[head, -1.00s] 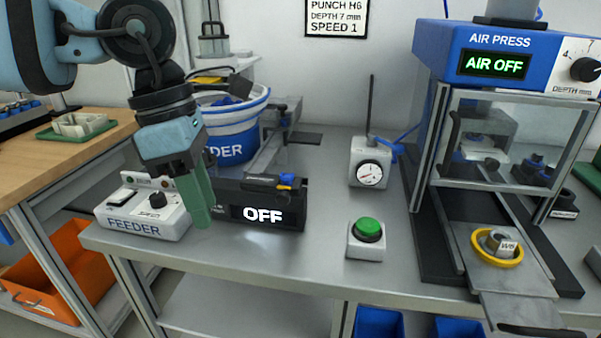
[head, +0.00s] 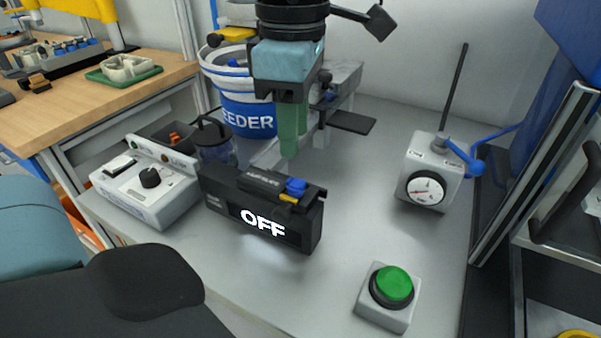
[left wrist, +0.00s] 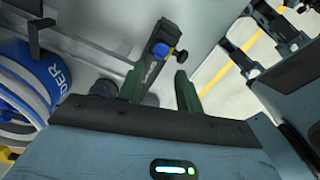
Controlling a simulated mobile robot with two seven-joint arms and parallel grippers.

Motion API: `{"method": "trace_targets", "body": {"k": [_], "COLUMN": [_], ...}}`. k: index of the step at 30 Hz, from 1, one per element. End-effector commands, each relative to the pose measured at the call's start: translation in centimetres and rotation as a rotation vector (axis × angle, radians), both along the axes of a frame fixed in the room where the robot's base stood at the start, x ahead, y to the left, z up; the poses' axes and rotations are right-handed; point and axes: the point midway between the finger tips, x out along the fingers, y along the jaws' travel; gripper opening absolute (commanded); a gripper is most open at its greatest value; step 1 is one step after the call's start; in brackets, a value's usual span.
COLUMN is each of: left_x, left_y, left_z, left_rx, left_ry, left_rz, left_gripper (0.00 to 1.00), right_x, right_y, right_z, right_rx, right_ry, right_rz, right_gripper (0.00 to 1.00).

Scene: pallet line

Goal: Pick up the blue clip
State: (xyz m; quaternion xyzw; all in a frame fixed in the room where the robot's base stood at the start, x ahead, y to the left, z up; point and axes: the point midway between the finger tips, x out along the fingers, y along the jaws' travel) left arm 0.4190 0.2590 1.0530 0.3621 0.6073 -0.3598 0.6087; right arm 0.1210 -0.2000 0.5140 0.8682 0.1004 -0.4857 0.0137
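A small blue piece (head: 296,187), which looks like the blue clip, sits on the right end of the top of a black unit (head: 225,197) whose display reads OFF. A bit of yellow shows just below it. In the left wrist view the blue piece (left wrist: 162,50) is beyond the fingertips. My left gripper (head: 291,152) has green fingers pointing down, above and behind the black unit in the head view. In the left wrist view its fingers (left wrist: 158,78) are apart with nothing held between them. My right gripper is not in view.
A feeder control box (head: 145,192) and a blue-and-white feeder bowl (head: 243,118) stand to the left. A dial gauge (head: 428,180) and a green button (head: 392,287) stand to the right. The press frame (head: 535,170) borders the right side. Bench between unit and gauge is clear.

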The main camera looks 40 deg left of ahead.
Motion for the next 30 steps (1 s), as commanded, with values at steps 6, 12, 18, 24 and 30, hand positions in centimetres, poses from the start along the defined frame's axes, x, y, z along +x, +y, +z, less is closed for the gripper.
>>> {"method": "trace_targets", "body": {"k": [6, 12, 18, 24, 30], "left_x": [0.0, -0.1, -0.3, -0.3, -0.2], "left_y": [0.0, -0.1, -0.3, -0.4, -0.4], "left_z": [-2.1, -2.9, -5.7, -7.3, -7.3], "left_rx": [-0.001, -0.001, -0.002, -0.003, -0.003], "left_ry": [0.003, 0.004, 0.006, 0.003, 0.001], "left_rz": [-0.001, -0.001, -0.001, 0.000, 0.001], "left_gripper": [0.35, 0.35, 0.35, 0.35, 0.35], "right_x": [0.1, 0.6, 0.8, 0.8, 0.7], "right_y": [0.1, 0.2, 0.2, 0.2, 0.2], "right_z": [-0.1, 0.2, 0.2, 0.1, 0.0], "right_rx": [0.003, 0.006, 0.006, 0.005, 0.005], "right_ry": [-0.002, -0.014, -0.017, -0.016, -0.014], "right_rz": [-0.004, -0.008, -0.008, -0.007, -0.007], "right_gripper": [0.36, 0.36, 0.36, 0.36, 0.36]}}
